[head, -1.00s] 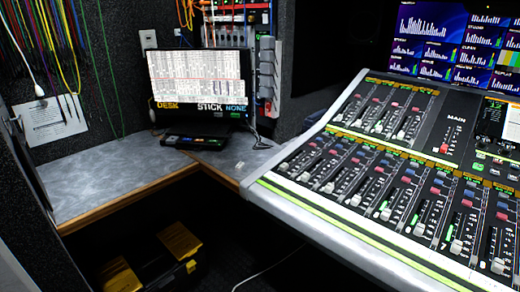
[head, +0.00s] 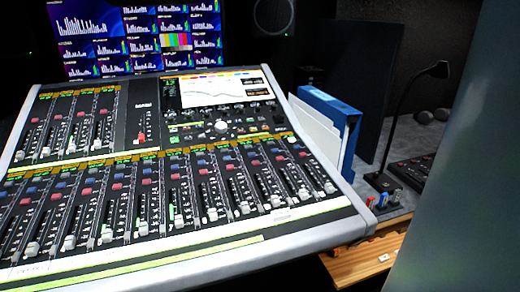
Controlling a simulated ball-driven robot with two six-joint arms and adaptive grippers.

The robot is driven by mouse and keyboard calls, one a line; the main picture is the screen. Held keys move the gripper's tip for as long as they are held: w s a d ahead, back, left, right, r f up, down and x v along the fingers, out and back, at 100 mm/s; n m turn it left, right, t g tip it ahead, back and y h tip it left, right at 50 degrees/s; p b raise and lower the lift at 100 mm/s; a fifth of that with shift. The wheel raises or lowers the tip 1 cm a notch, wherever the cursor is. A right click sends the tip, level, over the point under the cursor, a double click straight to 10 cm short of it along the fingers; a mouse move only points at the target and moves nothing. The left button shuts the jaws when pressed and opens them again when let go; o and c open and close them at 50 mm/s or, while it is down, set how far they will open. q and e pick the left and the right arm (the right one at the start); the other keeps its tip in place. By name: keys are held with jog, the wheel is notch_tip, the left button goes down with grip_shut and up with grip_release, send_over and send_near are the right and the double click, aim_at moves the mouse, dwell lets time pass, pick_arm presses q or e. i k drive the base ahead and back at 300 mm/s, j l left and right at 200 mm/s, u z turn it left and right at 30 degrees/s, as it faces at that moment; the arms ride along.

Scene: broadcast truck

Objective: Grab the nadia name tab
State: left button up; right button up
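I cannot make out a nadia name tab in the head view. A small white tag-like piece (head: 384,258) lies on a wooden shelf (head: 362,262) at the lower right; it is too small to read. Neither of my grippers shows in the head view.
A large mixing console (head: 160,180) fills the left and middle. Behind it are wall screens (head: 140,35) and a speaker (head: 273,14). A blue binder (head: 335,108) and a black desk lamp (head: 412,110) stand right of it. A grey surface (head: 470,170) blocks the far right.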

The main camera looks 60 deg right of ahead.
aim_at(284, 213)
jog(key=l+z, duration=0.1)
jog(key=z, duration=1.8)
jog(key=l+u, duration=0.15)
jog(key=u, duration=0.25)
jog(key=k+l+u, duration=0.1)
jog(key=u, duration=0.3)
jog(key=k+l+u, duration=0.1)
jog(key=u, duration=0.25)
jog(key=k+l+u, duration=0.1)
jog(key=u, duration=0.3)
